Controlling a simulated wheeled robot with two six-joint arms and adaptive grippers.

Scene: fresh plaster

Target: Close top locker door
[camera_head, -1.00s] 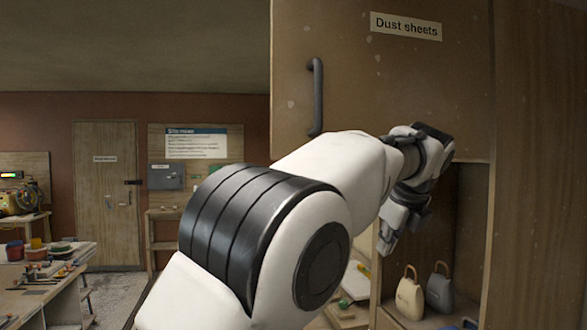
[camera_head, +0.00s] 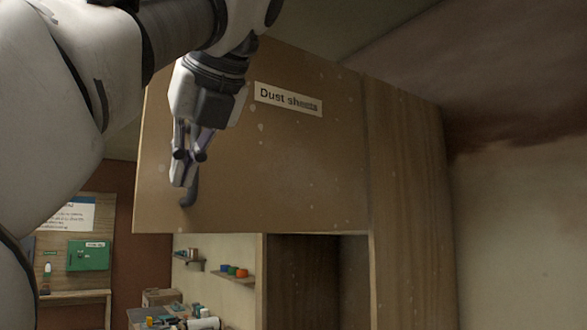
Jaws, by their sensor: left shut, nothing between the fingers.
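The top locker door (camera_head: 275,165) is a brown wooden panel with a "Dust sheets" label (camera_head: 288,99). It reaches left well past the side of the open lower compartment (camera_head: 305,285), so it appears to stand open, swung out towards me. Its dark handle (camera_head: 190,194) is at the left edge, with only the lower end showing. My left gripper (camera_head: 184,182) points down in front of the door and covers the rest of the handle. Its fingers are shut and empty; I cannot tell whether they touch the handle. My right gripper is not in view.
The locker's right side panel (camera_head: 408,200) stands beside a bare wall (camera_head: 520,230). At the lower left are a bench with items (camera_head: 185,315), a small shelf with coloured pots (camera_head: 235,272) and a green wall box (camera_head: 88,256).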

